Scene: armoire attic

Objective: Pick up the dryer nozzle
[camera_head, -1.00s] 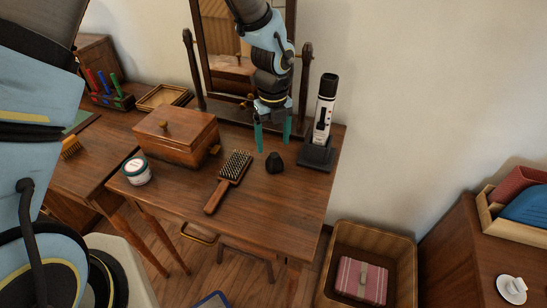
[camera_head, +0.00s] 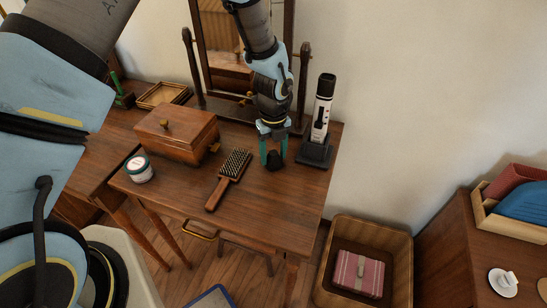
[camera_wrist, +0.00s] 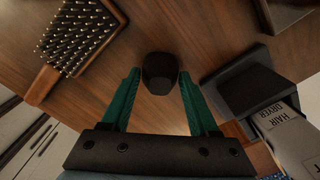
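The dryer nozzle is a small black piece (camera_head: 273,160) standing on the wooden dressing table, right of the hairbrush. In the wrist view the nozzle (camera_wrist: 160,73) sits between the two green fingertips, with a gap on each side. My gripper (camera_head: 273,151) is open and points down over it, its fingers on either side. In the wrist view my gripper (camera_wrist: 160,92) shows its fingers apart and holding nothing. The white and black hair dryer (camera_head: 322,108) stands in its dark base right of my gripper, and its label shows in the wrist view (camera_wrist: 290,132).
The hairbrush (camera_head: 230,176) lies left of the nozzle. A wooden box (camera_head: 177,137) and a white jar (camera_head: 138,169) stand farther left. The mirror frame (camera_head: 190,67) rises behind my gripper. The dark dryer base (camera_head: 316,151) is close on the right. The table's front (camera_head: 262,215) is clear.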

